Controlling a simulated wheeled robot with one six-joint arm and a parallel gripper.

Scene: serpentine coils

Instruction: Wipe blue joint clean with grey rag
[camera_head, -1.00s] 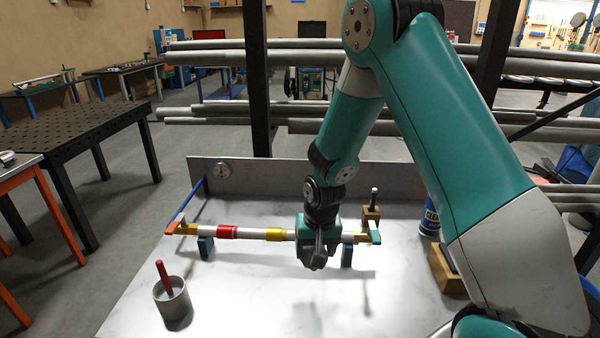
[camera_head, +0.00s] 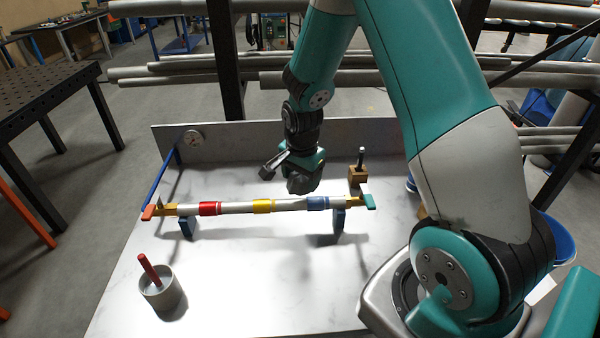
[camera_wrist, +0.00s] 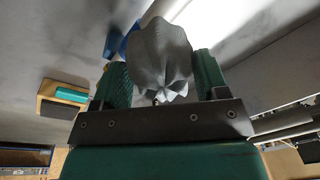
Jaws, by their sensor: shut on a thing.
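The blue joint (camera_head: 317,203) is a blue band near the right end of a horizontal pale pipe (camera_head: 235,208). The pipe also carries a red joint (camera_head: 210,209) and a yellow joint (camera_head: 263,206). My gripper (camera_head: 303,182) is above and behind the pipe, close to the blue joint but apart from it in the head view. It is shut on the grey rag (camera_wrist: 163,60), a crumpled grey bundle between the green fingers in the wrist view. A blue shape (camera_wrist: 122,42) shows partly behind the rag there; I cannot tell whether it is the joint or a stand.
Blue stands (camera_head: 187,228) hold the pipe above a pale table. A wooden block with an upright pin (camera_head: 357,176) stands by the right end. A grey cup with a red handle (camera_head: 160,288) stands front left. A low back wall (camera_head: 230,143) carries a gauge. The front middle is clear.

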